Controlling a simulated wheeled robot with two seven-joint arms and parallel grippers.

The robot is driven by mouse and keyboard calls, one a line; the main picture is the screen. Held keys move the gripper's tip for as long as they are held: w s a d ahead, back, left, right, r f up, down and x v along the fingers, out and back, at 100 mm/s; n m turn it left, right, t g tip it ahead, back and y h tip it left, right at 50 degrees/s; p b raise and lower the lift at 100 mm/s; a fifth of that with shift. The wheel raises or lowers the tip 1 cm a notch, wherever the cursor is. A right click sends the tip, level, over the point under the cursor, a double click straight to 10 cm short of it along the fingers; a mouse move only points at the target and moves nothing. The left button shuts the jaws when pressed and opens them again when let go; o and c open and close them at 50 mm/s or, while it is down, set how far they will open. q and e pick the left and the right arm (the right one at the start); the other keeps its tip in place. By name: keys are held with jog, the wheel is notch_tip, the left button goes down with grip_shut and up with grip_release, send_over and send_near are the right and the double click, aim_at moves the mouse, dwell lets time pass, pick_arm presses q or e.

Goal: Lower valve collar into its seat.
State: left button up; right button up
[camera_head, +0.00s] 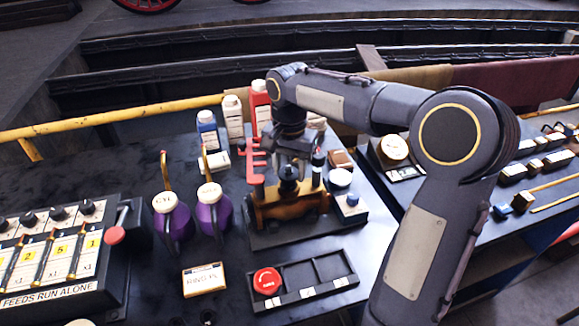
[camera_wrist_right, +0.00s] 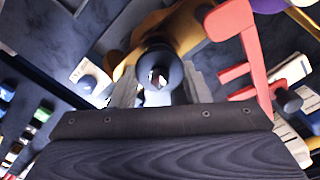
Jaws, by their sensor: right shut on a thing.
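My right gripper (camera_head: 290,166) points down over a brass valve body (camera_head: 291,210) on a dark base. In the right wrist view the fingers (camera_wrist_right: 160,92) are shut on a dark round collar (camera_wrist_right: 158,52) with a hole in its middle. The collar (camera_head: 289,186) shows dark, just above or at the top of the brass body in the head view. I cannot tell whether it touches the seat, which is hidden beneath it. The brass body (camera_wrist_right: 190,25) lies behind the collar in the wrist view. My left gripper is not in view.
A red toothed bracket (camera_head: 253,158) stands close to the left of the gripper. Two purple jugs (camera_head: 213,212) stand further left, bottles (camera_head: 233,118) behind. A compartment tray (camera_head: 315,275) with a red knob (camera_head: 267,281) lies in front. A small block (camera_head: 350,202) sits at right.

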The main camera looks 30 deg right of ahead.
jog(key=shift+f, duration=0.2)
jog(key=o, duration=1.2)
jog(key=shift+o, duration=0.4)
jog(key=shift+o, duration=1.1)
jog(key=shift+r, duration=0.1)
notch_tip(320, 180, up, 11)
jog(key=p, duration=0.9)
jog(key=shift+p, duration=0.4)
